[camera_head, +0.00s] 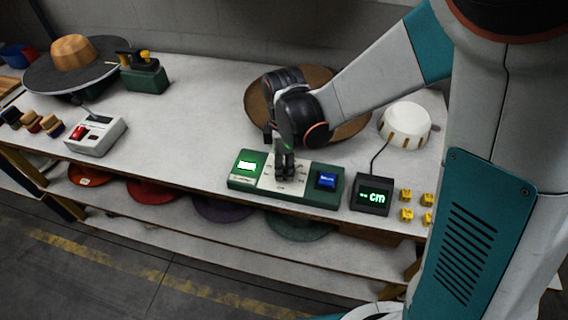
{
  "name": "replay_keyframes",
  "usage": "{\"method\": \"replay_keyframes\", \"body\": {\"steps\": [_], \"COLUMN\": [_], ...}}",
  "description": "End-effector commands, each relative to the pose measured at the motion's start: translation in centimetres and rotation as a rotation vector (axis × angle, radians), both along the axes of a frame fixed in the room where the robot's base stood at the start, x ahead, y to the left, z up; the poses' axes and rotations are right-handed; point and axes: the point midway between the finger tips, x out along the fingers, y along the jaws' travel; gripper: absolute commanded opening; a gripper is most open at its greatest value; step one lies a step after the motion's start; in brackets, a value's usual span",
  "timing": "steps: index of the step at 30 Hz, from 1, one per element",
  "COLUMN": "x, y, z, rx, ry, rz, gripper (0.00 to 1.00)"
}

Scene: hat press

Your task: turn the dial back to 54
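A green control box (240,185) with a pale centre plate stands near the front edge of the bench. It has a lit white-green button or screen (246,166) on its left and a blue one (325,181) on its right. My gripper (285,170) points down over the centre plate. Its fingers cover the place where the dial would be, so the dial and its setting are hidden. I cannot tell whether the fingers are closed on it. A small black display (371,195) to the right shows green "cm" letters; the smaller characters before them are unreadable.
A white domed device (405,124) and yellow blocks (406,214) are on the right. A brown round board (258,105) lies behind my gripper. On the left are a grey box with a red switch (96,136), brushes (42,123) and a hat form (73,52). Hats lie on the shelf below.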

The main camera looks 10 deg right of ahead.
Motion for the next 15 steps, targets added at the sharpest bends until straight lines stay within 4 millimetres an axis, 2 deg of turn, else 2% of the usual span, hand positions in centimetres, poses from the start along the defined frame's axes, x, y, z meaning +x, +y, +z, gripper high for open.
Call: {"method": "replay_keyframes", "body": {"steps": [5, 15], "x": [0.0, 0.0], "y": [0.0, 0.0], "z": [0.6, 5.4], "rx": [0.0, 0.0], "ry": [0.0, 0.0], "rz": [0.0, 0.0], "gripper": [0.35, 0.35]}}
